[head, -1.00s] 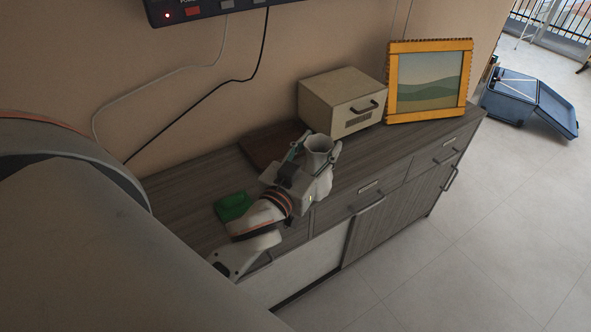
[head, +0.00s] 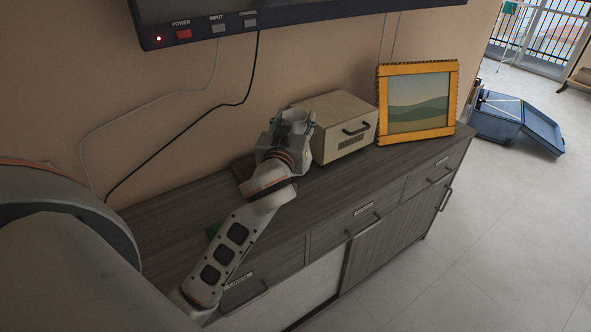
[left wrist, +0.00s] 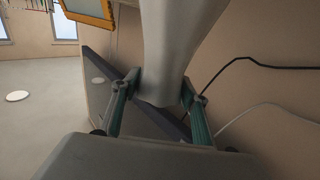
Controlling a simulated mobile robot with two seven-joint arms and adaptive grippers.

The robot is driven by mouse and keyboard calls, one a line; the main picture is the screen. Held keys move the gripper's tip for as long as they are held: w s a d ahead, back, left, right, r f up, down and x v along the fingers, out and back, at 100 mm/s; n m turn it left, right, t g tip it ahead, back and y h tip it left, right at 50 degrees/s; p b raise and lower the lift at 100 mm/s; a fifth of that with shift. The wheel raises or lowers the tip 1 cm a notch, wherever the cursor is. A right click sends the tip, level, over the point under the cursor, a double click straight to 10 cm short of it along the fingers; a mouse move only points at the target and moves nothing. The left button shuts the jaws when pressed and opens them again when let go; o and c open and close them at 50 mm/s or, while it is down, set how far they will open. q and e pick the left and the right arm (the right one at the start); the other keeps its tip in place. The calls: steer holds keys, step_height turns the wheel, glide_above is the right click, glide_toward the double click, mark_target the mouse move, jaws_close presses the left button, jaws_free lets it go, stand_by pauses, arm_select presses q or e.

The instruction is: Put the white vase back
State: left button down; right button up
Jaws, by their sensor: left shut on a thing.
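The white vase (head: 297,117) is held by my left gripper (head: 284,132), beside the left side of the beige box in the head view. Only its upper part shows there. In the left wrist view the vase (left wrist: 180,45) stands between the two green-grey fingers of the gripper (left wrist: 160,103), which are shut on it. Whether the vase's base touches the cabinet top is hidden by my gripper and wrist. My right gripper is not in view.
A screen (head: 225,14) and cables hang above.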

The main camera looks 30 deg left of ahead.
arm_select(q)
step_height(320, 180, down, 8)
steer(key=shift+r+b, duration=0.2)
steer(key=shift+b, duration=0.5)
steer(key=shift+f+b, duration=0.55)
steer(key=shift+f, duration=2.05)
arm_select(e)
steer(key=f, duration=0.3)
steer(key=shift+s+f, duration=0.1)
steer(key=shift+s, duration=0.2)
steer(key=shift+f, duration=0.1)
arm_select(q)
steer(key=shift+f, duration=0.15)
steer(key=c, duration=1.1)
jaws_free()
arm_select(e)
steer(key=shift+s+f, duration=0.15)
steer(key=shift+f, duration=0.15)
